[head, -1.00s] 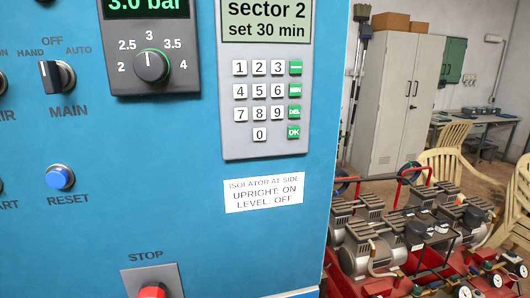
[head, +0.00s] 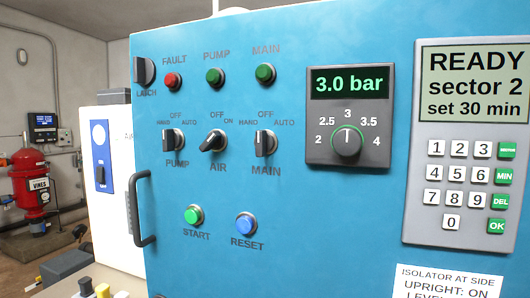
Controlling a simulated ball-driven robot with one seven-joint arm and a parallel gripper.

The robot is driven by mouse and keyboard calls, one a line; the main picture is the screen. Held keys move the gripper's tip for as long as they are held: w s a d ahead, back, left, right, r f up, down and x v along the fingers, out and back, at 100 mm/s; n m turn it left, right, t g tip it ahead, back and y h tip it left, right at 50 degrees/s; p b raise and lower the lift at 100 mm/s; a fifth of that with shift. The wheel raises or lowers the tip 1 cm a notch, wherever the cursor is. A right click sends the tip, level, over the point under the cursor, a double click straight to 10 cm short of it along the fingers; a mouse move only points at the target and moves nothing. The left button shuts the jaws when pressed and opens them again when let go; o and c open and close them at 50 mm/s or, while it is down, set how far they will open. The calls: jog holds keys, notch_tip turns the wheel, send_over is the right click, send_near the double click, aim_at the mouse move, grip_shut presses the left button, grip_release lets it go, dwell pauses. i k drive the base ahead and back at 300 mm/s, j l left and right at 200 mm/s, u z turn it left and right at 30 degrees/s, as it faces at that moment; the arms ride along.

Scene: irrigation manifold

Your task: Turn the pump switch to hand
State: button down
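The pump switch (head: 173,140) is a black rotary knob on the blue panel (head: 275,215), at the left of the middle row. HAND is lettered at its upper left, OFF above it and AUTO at its upper right, with PUMP below. Its grip bar stands about upright, toward OFF, though the small white mark is hard to read. My gripper is not in view.
The air switch (head: 214,141), tilted, and the upright main switch (head: 265,143) are in the same row. Lamps sit above; start (head: 194,215) and reset (head: 246,224) buttons below. A door handle (head: 141,208) juts out at the left edge.

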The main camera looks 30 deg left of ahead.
aim_at(171, 140)
jog(key=u, duration=1.25)
